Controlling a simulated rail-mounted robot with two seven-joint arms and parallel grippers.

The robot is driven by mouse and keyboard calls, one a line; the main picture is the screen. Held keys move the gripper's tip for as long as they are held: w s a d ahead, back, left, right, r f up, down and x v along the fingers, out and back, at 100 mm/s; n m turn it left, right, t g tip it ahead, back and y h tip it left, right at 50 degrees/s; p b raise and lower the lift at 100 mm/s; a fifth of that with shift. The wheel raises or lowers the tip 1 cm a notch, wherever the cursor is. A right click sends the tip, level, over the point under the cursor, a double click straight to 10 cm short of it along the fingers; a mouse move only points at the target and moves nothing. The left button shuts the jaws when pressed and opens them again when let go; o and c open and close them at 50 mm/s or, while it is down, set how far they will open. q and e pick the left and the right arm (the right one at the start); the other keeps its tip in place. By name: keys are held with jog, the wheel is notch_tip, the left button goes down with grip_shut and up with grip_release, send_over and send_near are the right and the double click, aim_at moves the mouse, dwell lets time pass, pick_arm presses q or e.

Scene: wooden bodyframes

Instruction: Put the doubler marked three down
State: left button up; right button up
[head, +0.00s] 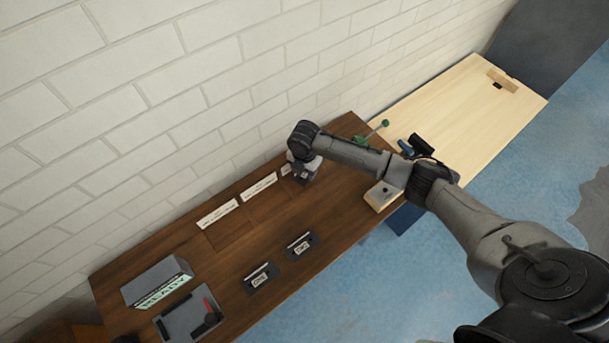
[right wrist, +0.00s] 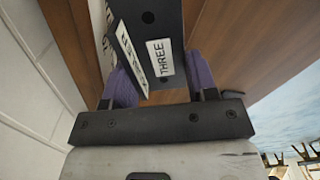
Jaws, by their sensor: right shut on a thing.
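The doubler marked three (right wrist: 148,38) is a dark block with a white label reading THREE, seen close up in the right wrist view. My right gripper (right wrist: 160,85) is shut on it, with a purple finger pad on each side. In the head view the right gripper (head: 304,172) is over the far side of the brown table, near the wall. The doubler is small and partly hidden there, and I cannot tell whether it touches the table. My left gripper is not in view.
Two more dark labelled doublers (head: 259,279) (head: 301,246) lie on the brown table (head: 190,255). White label strips (head: 217,213) lie along the wall side. A grey box (head: 157,281) and a tray (head: 188,320) are at the left end. A pale wooden bench (head: 455,105) stands at the right.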

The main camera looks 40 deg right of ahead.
aim_at(305, 175)
jog(key=shift+f+b, duration=0.3)
jog(key=shift+f, duration=1.65)
jog(key=o, duration=0.8)
jog(key=shift+f, duration=0.15)
